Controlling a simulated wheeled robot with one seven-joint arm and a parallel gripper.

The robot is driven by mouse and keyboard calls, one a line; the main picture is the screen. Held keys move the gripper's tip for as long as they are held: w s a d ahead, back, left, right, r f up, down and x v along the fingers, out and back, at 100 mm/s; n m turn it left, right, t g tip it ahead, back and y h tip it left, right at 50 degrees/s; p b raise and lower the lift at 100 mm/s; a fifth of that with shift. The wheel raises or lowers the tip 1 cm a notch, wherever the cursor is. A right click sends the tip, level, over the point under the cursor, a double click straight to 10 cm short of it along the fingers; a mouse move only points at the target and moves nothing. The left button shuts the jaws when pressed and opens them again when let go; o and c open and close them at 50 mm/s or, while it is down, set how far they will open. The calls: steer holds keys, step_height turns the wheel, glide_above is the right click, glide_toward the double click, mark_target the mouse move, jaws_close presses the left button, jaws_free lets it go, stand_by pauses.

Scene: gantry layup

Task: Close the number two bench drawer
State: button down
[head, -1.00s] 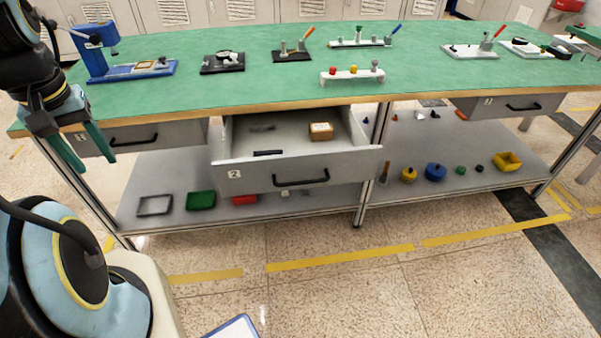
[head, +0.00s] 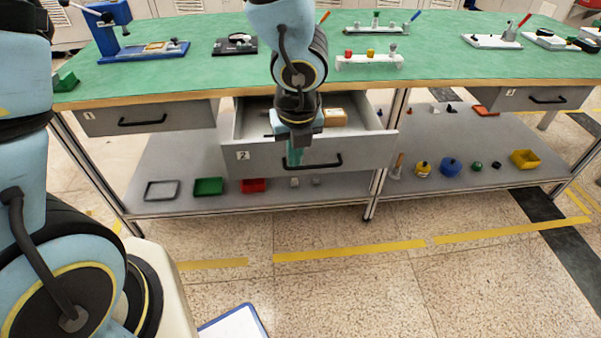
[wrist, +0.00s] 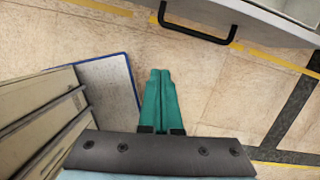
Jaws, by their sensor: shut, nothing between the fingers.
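The number two drawer (head: 255,159) is a grey drawer under the green-topped bench (head: 200,72), pulled out, with a "2" label at its left and a black bar handle (head: 325,163). A small tan box (head: 335,117) lies inside it. My gripper (head: 294,158) points down in front of the drawer's face, left of the handle's middle; its green fingers are together and empty.
Drawer one (head: 140,117) at the left and another drawer (head: 545,98) at the right look shut. A lower shelf holds a green tray (head: 208,187) and a red bin (head: 254,185). A blue-edged white board (head: 235,325) is low in front. The floor between is clear.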

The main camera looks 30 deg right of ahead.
mark_target(300, 169)
step_height(300, 169, down, 11)
steer(key=d+m+b, duration=0.2)
steer(key=b, duration=0.4)
steer(key=shift+w+d+r+p, duration=0.3)
steer(key=shift+w+p, duration=0.2)
steer(key=shift+w, duration=0.2)
steer(key=shift+w+d+r+p, duration=0.2)
steer(key=shift+w+d+p, duration=0.2)
steer(key=shift+w, duration=0.35)
steer(key=shift+w+d+r+p, duration=0.25)
steer(key=shift+w+p, duration=0.3)
steer(key=shift+w, duration=0.15)
